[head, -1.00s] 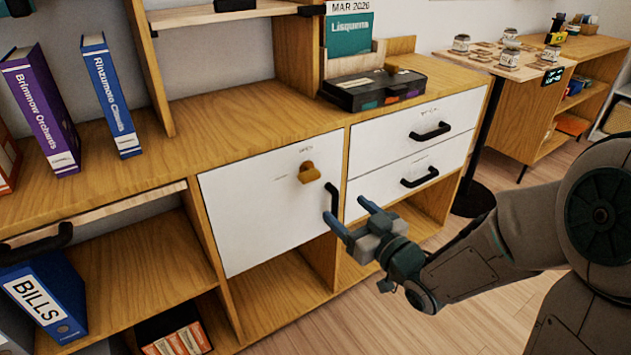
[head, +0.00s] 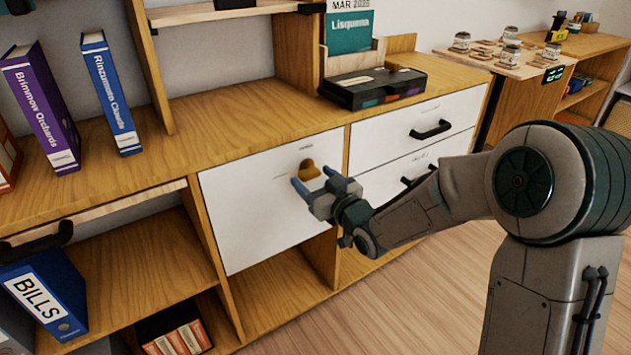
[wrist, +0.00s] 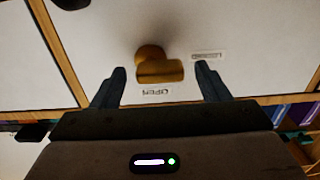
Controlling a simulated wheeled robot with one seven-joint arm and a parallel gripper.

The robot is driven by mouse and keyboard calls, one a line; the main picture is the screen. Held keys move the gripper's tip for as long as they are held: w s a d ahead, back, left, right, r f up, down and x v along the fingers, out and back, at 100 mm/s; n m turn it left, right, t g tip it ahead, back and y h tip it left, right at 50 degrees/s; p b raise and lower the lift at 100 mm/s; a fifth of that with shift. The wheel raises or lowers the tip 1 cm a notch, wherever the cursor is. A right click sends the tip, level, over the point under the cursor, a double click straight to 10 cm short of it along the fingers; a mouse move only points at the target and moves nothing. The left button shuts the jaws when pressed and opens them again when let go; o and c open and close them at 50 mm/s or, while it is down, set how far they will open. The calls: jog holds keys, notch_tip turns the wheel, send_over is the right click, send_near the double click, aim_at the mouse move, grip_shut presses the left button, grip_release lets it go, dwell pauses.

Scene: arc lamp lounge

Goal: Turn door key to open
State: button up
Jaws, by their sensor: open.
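The door key is a brass-coloured knob-like key (head: 309,170) on the white cabinet door (head: 238,215). In the wrist view the key (wrist: 159,68) has a round base and a flat grip, with an "OPEN" label beside it. My gripper (head: 312,182) is open in front of the door, close to the key. In the wrist view the two fingers (wrist: 162,88) stand apart on either side of the key, with gaps on both sides and nothing between them touching. The door is shut.
White drawers (head: 418,130) with black handles are right of the door, partly behind my arm. A black box (head: 373,87) sits on the cabinet top. Binders stand at the left, including a blue one (head: 110,95). Open shelf space lies below the door.

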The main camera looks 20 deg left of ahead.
jog(key=c, duration=1)
